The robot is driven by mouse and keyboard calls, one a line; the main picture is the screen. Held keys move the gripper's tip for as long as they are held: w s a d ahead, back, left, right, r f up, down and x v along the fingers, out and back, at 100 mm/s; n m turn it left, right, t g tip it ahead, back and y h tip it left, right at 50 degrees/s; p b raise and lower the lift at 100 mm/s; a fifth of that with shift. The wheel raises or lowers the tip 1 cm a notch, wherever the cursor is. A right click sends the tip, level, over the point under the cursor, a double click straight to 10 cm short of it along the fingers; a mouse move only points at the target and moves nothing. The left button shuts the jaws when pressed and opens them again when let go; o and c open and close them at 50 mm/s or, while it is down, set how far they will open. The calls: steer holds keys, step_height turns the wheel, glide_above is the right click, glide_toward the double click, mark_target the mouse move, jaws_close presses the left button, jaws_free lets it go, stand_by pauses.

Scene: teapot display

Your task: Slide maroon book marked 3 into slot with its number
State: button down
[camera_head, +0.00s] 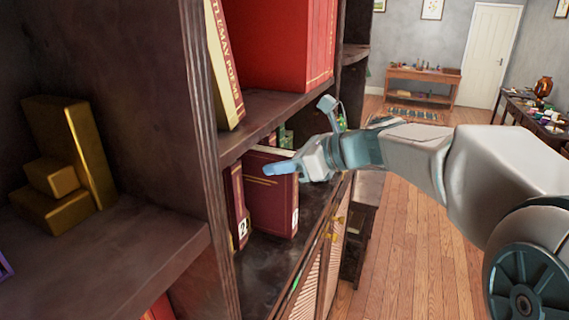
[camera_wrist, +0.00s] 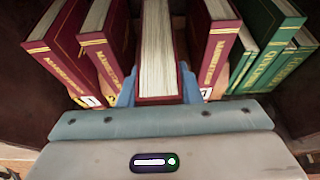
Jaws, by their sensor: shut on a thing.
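My gripper (camera_head: 272,168) is shut on a maroon book (camera_head: 272,205) at the middle shelf of the bookcase. The held book stands roughly upright, with a white number label low on its edge that is too small to read surely. In the wrist view, my gripper (camera_wrist: 158,92) has a blue finger on each side of the held book (camera_wrist: 158,55), whose pale page edges face up. Maroon books stand on its left (camera_wrist: 105,45) and right (camera_wrist: 212,45). A maroon book marked 2 (camera_head: 238,205) is beside it in the head view. The slot's own number cannot be made out.
Green books (camera_wrist: 268,45) stand at the right in the wrist view. Large red books (camera_head: 275,45) fill the shelf above. Bare shelf shows in front of the held book. Open floor (camera_head: 410,240) lies right.

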mark_target(266, 160)
steer(key=shift+w+a+r, duration=0.1)
steer(key=shift+w+a, duration=0.2)
steer(key=shift+a, duration=0.55)
steer(key=shift+w+a, duration=0.3)
steer(key=shift+a, duration=0.5)
steer(key=c, duration=1)
jaws_free()
steer(key=shift+o, duration=0.2)
steer(key=shift+d, duration=0.1)
steer(key=b+v, duration=0.3)
steer(key=v, duration=1)
steer(key=shift+d, duration=0.3)
steer(key=shift+s+r, duration=0.1)
steer(key=shift+s, duration=0.05)
steer(key=shift+c, duration=0.4)
